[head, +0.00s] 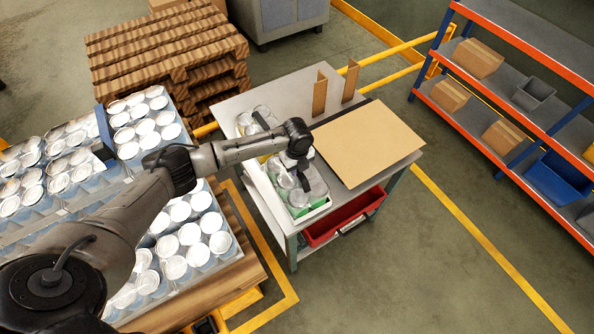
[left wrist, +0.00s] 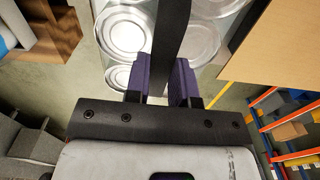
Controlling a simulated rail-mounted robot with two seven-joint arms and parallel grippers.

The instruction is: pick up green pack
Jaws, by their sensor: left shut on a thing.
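The green pack (head: 298,203) is a group of silver-lidded cans with green sides, at the front end of a white tray (head: 262,184) on the small table. My left gripper (head: 287,166) is over the pack, seen from above and partly hiding it. In the left wrist view my left gripper (left wrist: 170,85) has its purple-padded fingers on both sides of a dark strap (left wrist: 173,30) that runs over the can lids (left wrist: 123,33). It is shut on this strap. Whether the pack is clear of the tray floor cannot be told. My right gripper is not in view.
Another can pack (head: 262,115) stands at the tray's far end. A cardboard sheet (head: 368,143) and two upright brown pieces (head: 320,92) are on the table (head: 290,85). A red bin (head: 343,216) is below. Pallets of cans (head: 175,240) stand left, shelves (head: 500,100) right.

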